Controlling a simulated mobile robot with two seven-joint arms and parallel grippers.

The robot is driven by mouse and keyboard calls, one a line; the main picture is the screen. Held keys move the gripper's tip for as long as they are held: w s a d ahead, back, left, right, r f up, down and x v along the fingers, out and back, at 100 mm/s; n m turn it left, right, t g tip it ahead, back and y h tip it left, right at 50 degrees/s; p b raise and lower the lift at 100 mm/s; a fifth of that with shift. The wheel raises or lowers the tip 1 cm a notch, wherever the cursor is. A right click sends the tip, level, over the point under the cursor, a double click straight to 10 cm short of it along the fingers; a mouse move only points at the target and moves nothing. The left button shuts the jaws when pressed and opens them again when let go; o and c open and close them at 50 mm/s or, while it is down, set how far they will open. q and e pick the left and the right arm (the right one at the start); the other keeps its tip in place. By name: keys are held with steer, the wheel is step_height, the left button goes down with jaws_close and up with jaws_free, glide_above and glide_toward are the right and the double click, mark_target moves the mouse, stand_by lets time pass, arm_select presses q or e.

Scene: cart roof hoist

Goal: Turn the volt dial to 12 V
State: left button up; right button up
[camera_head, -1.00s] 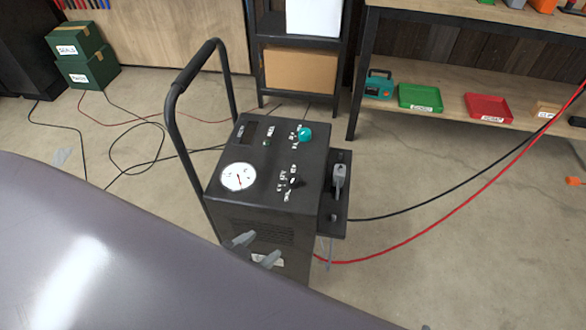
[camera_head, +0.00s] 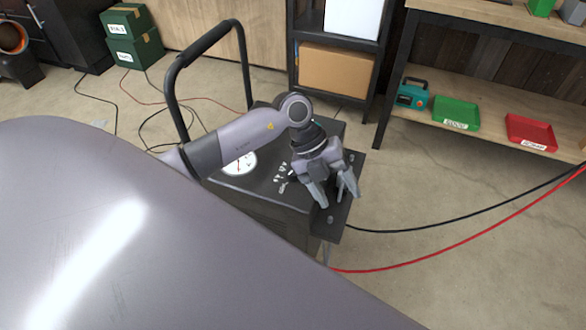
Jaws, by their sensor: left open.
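The dark charger box (camera_head: 258,197) stands on the floor with a round white gauge (camera_head: 238,164) on its top panel. White dial markings (camera_head: 281,180) show beside the gauge, but the dials are hidden behind my left arm and gripper. Which dial is the volt dial cannot be told. My left gripper (camera_head: 338,198) is open and points down over the right edge of the box and its side shelf (camera_head: 330,228). Its fingers are apart, with nothing seen between them. My right gripper is not in view.
A black tube handle (camera_head: 172,88) rises at the box's left. Black (camera_head: 440,222) and red (camera_head: 455,252) cables run off to the right. A shelf (camera_head: 500,154) at the back right holds a green tray (camera_head: 455,112) and a red tray (camera_head: 530,132).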

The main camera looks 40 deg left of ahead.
mark_target(293, 173)
arm_select(q)
steer(key=w+a+n+y, duration=0.1)
steer(key=a+y, duration=0.1)
steer(key=a, duration=0.2)
steer(key=w+a+r+y, duration=0.1)
steer(key=a+y, duration=0.1)
steer(key=a, duration=0.2)
steer(key=w+a+r+n+y, duration=0.1)
steer(key=a+y, duration=0.1)
steer(key=a, duration=0.2)
steer(key=shift+w+a+n+y+b, duration=0.25)
steer(key=shift+n+y+b, duration=0.05)
steer(key=shift+a+f, duration=0.1)
steer(key=shift+a, duration=0.2)
step_height(293, 173, down, 7)
steer(key=shift+r, duration=0.1)
steer(key=c, duration=1)
